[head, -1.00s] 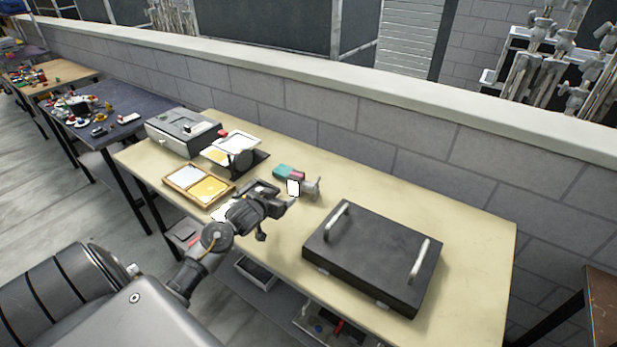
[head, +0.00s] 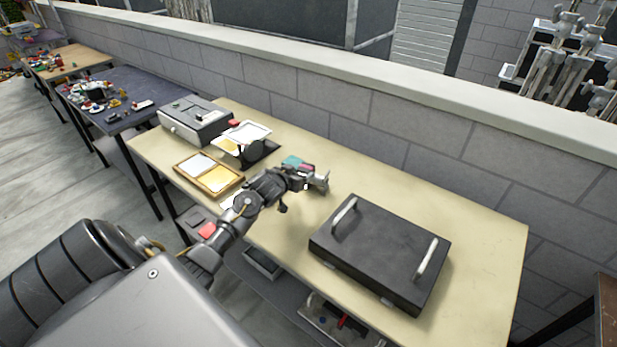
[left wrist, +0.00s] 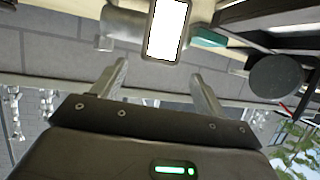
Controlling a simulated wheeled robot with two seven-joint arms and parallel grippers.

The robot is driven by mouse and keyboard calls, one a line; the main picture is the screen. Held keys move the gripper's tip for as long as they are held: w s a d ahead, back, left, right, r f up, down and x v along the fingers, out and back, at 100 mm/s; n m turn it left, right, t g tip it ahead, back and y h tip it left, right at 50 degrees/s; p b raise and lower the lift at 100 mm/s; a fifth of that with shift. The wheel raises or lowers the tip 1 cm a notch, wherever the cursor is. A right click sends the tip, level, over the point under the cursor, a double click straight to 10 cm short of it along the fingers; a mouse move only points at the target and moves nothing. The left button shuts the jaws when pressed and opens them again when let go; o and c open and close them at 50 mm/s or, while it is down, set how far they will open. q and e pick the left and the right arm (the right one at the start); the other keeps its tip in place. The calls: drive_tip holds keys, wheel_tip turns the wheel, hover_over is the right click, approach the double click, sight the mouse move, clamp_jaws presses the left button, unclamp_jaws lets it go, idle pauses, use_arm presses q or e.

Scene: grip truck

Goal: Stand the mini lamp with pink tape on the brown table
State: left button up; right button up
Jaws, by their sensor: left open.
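A small lamp with a lit white panel (left wrist: 167,30) and a grey rounded body (left wrist: 123,24) is on the cream table (head: 400,185). In the head view its grey end (head: 322,181) shows just past my left gripper (head: 302,180). A pink patch (head: 306,168) shows beside a teal piece (head: 292,161); I cannot tell whether the pink is on the lamp. In the left wrist view my left gripper (left wrist: 160,72) is open and empty, its fingers pointing at the lamp. A brown table (head: 606,312) shows partly at the lower right edge. My right gripper is out of view.
A black case with two handles (head: 375,262) lies right of my gripper. A scale (head: 245,138), a grey box (head: 195,120) and a framed two-part tray (head: 210,174) stand left. A grey block wall (head: 440,140) runs behind.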

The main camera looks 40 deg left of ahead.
sight(305, 168)
use_arm(q)
drive_tip(key=p+x, duration=0.1)
drive_tip(key=x, duration=0.4)
drive_tip(key=shift+d+r, duration=0.1)
drive_tip(key=c, duration=1.2)
drive_tip(key=shift+r, duration=0.1)
drive_tip(key=shift+c, duration=1.3)
